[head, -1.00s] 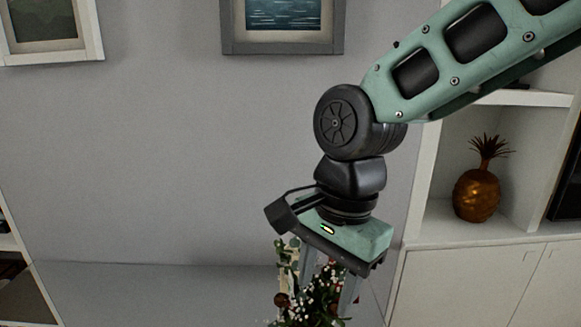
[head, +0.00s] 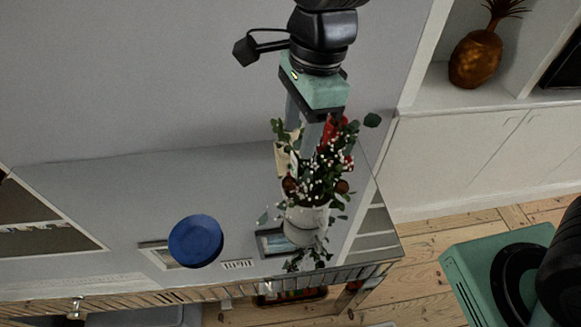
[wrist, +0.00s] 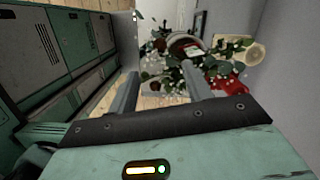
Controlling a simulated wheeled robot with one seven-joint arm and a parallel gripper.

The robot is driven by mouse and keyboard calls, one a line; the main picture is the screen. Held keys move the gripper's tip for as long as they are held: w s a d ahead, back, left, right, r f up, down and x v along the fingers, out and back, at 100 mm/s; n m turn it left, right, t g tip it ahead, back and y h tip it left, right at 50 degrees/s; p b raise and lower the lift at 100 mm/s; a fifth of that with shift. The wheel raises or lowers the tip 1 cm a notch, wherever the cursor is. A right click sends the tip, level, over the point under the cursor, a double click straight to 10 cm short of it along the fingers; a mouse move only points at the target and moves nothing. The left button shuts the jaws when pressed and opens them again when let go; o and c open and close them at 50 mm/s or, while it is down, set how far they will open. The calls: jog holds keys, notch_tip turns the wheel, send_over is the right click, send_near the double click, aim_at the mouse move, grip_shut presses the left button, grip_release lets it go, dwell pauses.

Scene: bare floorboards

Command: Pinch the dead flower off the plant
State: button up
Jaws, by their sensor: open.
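The plant (head: 322,170) has green leaves, small white berries, a red bloom (head: 333,130), brown round heads (head: 341,186) and a pale cream piece (head: 284,158). It stands in a white pot (head: 305,220) on a shiny tabletop. Which part is the dead flower I cannot tell. My gripper (head: 298,150) points down into the plant's upper left side, fingers apart, partly hidden by leaves. In the wrist view my open gripper (wrist: 160,75) has foliage beyond and beside its right finger. The red bloom (wrist: 228,86) and cream piece (wrist: 256,55) lie to the right. Nothing shows held.
A blue round object (head: 196,241) sits on the mirror-like tabletop (head: 110,205) left of the pot. Reflections of plant and pictures show in it. A white cabinet (head: 450,160) with a golden pineapple (head: 476,58) stands at right. Floorboards (head: 440,225) show beyond the table.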

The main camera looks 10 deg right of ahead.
aim_at(290, 180)
jog(key=f, duration=0.3)
jog(key=a+f, duration=0.1)
jog(key=f, duration=0.3)
jog(key=f+p, duration=0.1)
jog(key=f, duration=0.3)
jog(key=shift+s+a, duration=0.2)
jog(key=shift+a, duration=0.1)
jog(key=shift+r, duration=0.1)
grip_shut()
